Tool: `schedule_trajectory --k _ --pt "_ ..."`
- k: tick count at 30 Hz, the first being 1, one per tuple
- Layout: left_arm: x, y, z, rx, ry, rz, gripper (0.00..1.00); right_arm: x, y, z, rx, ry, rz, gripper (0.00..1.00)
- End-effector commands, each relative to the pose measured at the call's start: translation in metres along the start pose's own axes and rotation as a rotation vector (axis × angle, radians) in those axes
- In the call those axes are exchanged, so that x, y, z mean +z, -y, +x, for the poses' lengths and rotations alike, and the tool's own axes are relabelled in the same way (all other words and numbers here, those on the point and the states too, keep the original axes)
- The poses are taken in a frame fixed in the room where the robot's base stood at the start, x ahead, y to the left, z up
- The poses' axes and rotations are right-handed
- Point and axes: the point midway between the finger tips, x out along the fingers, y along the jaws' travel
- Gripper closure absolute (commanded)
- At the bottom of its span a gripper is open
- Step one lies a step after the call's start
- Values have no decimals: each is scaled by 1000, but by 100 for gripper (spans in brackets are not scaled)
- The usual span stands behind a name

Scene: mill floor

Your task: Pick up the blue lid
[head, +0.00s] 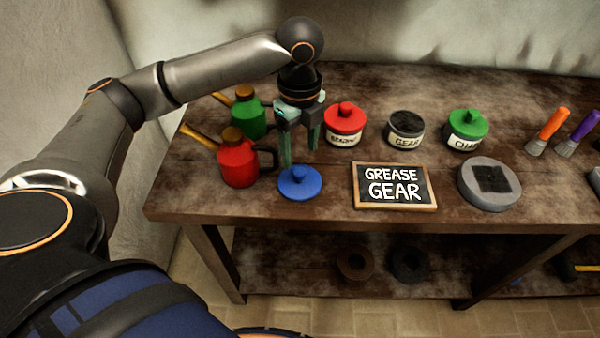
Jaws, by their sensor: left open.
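The blue lid (300,185) lies flat on the wooden table near its front edge, with a small round knob on top. My left gripper (300,156) points down above and just behind the lid, between the red oil can and the red-lidded jar. Its two fingers are apart and hold nothing. Whether a fingertip touches the lid I cannot tell. My right gripper is not in view.
A red oil can (238,164) and a green one (246,116) stand left of the gripper. A red-lidded jar (345,130), an open jar (405,131) and a green-lidded jar (466,132) stand behind. A "GREASE GEAR" sign (395,187) and grey disc (489,185) lie right.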

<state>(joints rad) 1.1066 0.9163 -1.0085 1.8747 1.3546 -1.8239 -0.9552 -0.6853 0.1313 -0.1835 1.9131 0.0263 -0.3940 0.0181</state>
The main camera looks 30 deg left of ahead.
Motion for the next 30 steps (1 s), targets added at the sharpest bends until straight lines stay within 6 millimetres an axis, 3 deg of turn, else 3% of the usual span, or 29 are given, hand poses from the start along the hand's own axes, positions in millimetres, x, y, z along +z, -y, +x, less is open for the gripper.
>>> schedule_trajectory --k 12,22,30 --pt "-1 -3 50 2 -1 0 29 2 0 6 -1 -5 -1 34" --pt "-1 -3 57 -1 0 0 29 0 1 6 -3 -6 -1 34" --pt "-1 -3 56 -1 0 0 58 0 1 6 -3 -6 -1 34"
